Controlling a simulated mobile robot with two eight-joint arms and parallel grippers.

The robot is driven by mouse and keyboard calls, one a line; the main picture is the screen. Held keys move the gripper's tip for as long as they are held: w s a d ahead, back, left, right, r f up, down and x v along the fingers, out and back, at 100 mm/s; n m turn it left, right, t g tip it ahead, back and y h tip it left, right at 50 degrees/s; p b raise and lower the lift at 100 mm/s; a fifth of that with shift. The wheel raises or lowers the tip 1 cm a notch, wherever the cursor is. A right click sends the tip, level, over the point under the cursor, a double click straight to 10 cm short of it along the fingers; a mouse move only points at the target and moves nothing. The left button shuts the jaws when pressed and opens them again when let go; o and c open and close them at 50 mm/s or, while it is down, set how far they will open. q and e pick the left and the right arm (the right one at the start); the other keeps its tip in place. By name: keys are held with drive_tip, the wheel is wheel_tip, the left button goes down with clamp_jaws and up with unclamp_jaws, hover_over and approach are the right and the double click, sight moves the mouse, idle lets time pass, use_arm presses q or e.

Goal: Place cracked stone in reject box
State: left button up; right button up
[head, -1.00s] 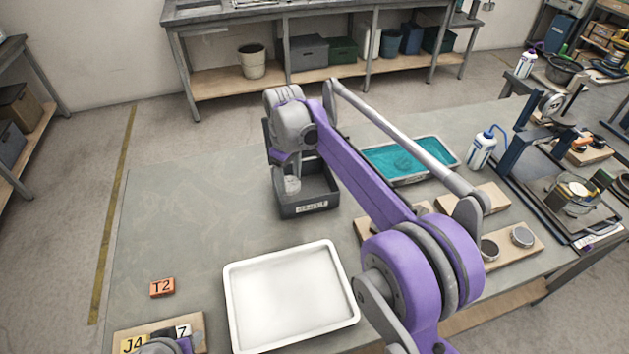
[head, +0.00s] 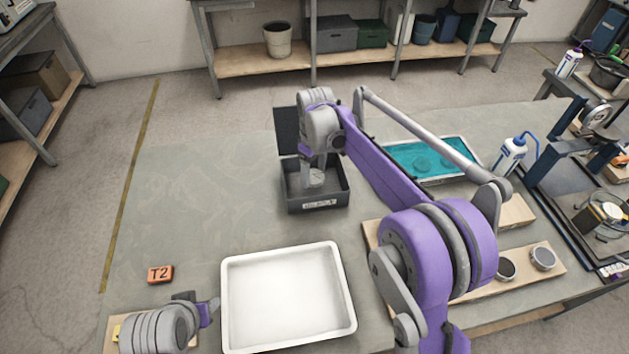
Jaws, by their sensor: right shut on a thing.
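The dark grey box (head: 318,205) stands open on the table with its lid raised behind it and a white label, too small to read surely, on its front. My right gripper (head: 312,172) reaches down into this box from above, shut on a pale grey round piece (head: 315,180), which I take to be the stone. The piece is inside the box walls; any crack, and whether it touches the floor, cannot be made out. My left gripper (head: 207,311) is low at the left, beside the white tray (head: 288,298); its jaws are too unclear to judge.
An orange T2 tile (head: 160,274) lies left of the tray. A teal-filled tray (head: 430,160) and a wash bottle (head: 510,155) stand to the right. The table left of the box is clear.

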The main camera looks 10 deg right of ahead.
sight(315, 176)
drive_tip(key=shift+f, duration=1.9)
drive_tip(key=shift+f, duration=0.2)
drive_tip(key=o, duration=1.1)
wheel_tip(315, 176, up, 12)
drive_tip(key=shift+s+d+r+p, duration=0.1)
drive_tip(key=shift+p, duration=0.2)
drive_tip(key=s+d+m+t, duration=0.3)
drive_tip(key=s+d+m, duration=0.1)
drive_tip(key=s, duration=1.2)
drive_tip(key=s+f+m, duration=0.1)
drive_tip(key=s+f, duration=0.1)
drive_tip(key=s, duration=0.2)
drive_tip(key=s+d+f+m+t, duration=0.1)
drive_tip(key=s+f, duration=0.2)
drive_tip(key=s, duration=0.1)
drive_tip(key=s+d+f+m+t, duration=0.1)
drive_tip(key=s+f, duration=0.1)
drive_tip(key=s, duration=0.3)
drive_tip(key=shift+d+f+m, duration=0.1)
drive_tip(key=shift+f+m, duration=0.05)
drive_tip(key=shift+m, duration=0.25)
drive_tip(key=shift+s+f, duration=0.2)
drive_tip(key=shift+f, duration=0.1)
